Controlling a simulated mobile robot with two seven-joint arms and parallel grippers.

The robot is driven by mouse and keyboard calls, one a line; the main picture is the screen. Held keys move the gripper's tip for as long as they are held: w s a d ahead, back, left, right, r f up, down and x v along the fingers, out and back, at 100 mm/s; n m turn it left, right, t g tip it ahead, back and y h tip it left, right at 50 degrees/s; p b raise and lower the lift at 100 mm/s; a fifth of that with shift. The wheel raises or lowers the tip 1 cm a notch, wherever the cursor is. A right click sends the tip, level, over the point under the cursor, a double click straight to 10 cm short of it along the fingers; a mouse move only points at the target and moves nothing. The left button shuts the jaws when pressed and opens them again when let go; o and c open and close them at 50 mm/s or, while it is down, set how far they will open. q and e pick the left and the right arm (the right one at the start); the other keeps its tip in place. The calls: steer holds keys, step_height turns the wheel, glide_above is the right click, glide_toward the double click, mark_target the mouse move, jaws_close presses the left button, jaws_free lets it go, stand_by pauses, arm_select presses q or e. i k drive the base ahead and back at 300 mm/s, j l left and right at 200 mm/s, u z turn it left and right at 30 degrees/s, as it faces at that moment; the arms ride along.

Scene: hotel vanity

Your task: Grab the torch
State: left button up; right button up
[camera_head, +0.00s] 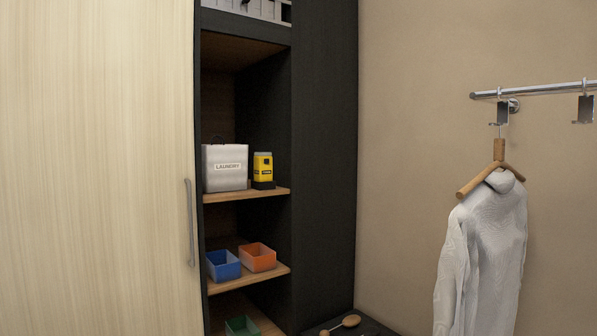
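The torch (263,171) appears to be the yellow and black upright object on the middle shelf (250,193) of the dark open cabinet. It stands just right of a white box marked LAUNDRY (225,168), close to the shelf's right side. Its front is unobstructed in the head view. Neither of my grippers shows in this view.
A pale wooden door (95,170) with a metal handle (190,222) covers the left. Below are blue (223,265), orange (258,257) and green (242,326) bins. A white garment (487,250) hangs from a rail (540,89) at right. A wooden-handled item (347,322) lies low down.

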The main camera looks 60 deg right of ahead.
mark_target(262, 172)
steer(key=z, duration=1.7)
steer(key=i+u, duration=0.5)
steer(key=i, duration=0.4)
